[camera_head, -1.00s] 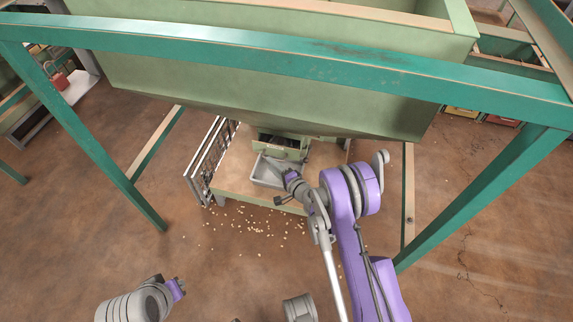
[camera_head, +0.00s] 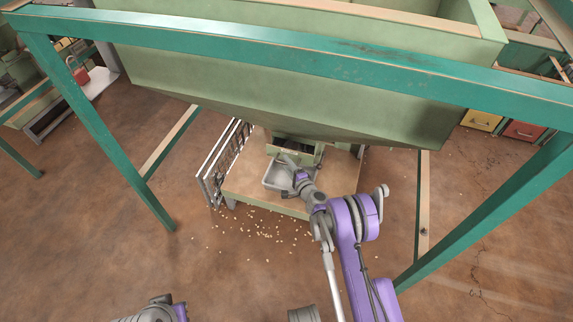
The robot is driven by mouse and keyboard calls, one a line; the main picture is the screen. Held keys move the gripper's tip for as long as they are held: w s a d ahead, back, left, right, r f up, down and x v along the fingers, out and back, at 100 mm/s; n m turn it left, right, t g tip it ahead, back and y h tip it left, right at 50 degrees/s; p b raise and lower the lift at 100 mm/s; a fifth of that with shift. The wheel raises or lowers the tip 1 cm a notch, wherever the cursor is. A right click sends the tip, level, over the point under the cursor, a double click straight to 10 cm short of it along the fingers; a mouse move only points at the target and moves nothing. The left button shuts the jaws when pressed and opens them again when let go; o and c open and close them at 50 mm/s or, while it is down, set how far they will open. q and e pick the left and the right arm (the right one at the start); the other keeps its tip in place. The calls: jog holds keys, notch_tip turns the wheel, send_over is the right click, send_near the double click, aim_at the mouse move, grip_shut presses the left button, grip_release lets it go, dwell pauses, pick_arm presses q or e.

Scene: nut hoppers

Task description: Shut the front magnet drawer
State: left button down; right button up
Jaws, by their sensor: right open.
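Under the hopper, a small green housing with a dark opening stands above a wooden-topped stand. A green drawer front (camera_head: 303,158) shows there. I take it as the front magnet drawer, but how far it stands out is too small to tell. My right gripper (camera_head: 288,177) is open, with no object seen between its fingers. It is just in front of the drawer front, over the right side of a grey tray (camera_head: 274,180); I cannot tell whether it touches either. My left arm shows only at the bottom left edge, its gripper out of view.
The green hopper (camera_head: 270,85) hangs low above the stand. A teal frame bar (camera_head: 300,52) crosses in front, with legs at both sides. A barred panel (camera_head: 222,162) stands left of the stand. Nuts (camera_head: 255,232) are scattered on the open floor.

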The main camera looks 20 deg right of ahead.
jog(key=shift+w, duration=0.3)
grip_shut()
dwell(1.3)
